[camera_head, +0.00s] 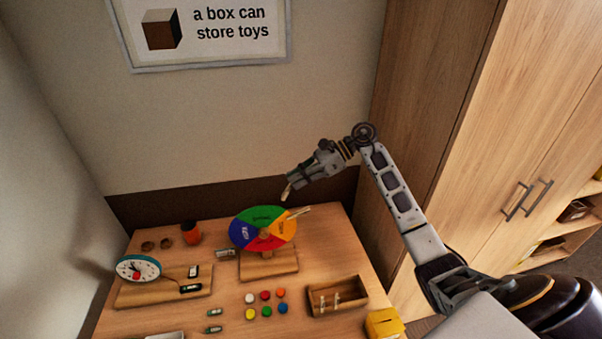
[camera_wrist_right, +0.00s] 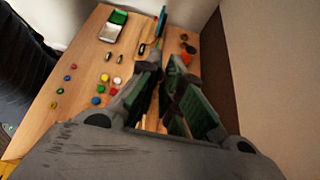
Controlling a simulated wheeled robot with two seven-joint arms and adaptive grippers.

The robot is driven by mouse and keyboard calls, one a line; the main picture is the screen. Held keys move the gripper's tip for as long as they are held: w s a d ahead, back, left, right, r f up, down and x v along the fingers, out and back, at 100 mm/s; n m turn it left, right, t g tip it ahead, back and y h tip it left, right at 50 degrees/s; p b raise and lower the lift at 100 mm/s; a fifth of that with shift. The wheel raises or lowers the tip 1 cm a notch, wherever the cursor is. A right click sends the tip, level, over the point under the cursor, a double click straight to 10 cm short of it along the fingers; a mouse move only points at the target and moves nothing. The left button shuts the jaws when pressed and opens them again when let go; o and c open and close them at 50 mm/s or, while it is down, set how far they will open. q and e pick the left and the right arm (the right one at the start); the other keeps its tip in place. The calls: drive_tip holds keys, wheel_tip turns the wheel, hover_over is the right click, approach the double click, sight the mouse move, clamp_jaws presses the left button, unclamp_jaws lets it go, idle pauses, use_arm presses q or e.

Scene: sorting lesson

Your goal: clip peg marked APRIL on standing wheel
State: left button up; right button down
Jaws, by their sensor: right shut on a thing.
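The standing wheel (camera_head: 247,233) is upright on a wooden base, with green, orange, red and blue sectors; its lettering is too small to read surely. One pale peg (camera_head: 300,211) sticks out at its right rim. My right gripper (camera_head: 291,182) is above and slightly right of the wheel, apart from it, shut on another pale peg (camera_head: 286,194) that points down. Any mark on this peg is unreadable. My left gripper is out of view.
A wooden box (camera_head: 364,297) with light pegs lies at the front right, near a yellow box (camera_head: 384,322). Several coloured counters (camera_head: 266,311) lie in front of the wheel. A toy clock (camera_head: 138,268) and orange cup (camera_head: 191,234) stand left. A tall cabinet (camera_head: 440,110) rises right.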

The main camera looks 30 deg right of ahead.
drive_tip(key=shift+w+a+f+b, duration=0.1)
drive_tip(key=shift+a+f+b, duration=0.15)
drive_tip(key=shift+f+b, duration=0.25)
drive_tip(key=shift+w+a+f+b, duration=0.1)
drive_tip(key=shift+a+f+b, duration=0.15)
drive_tip(key=shift+f+b, duration=0.25)
drive_tip(key=shift+b, duration=1.4)
idle(1.8)
drive_tip(key=shift+w+a+f+b, duration=0.1)
drive_tip(key=shift+a+f+b, duration=0.3)
drive_tip(key=shift+f+b, duration=0.35)
drive_tip(key=shift+w+a+f+b, duration=0.1)
drive_tip(key=shift+a+f+b, duration=0.25)
drive_tip(key=shift+f+b, duration=0.4)
idle(1.4)
drive_tip(key=shift+r, duration=0.15)
drive_tip(key=c, duration=1.5)
unclamp_jaws()
drive_tip(key=shift+s+d, duration=0.1)
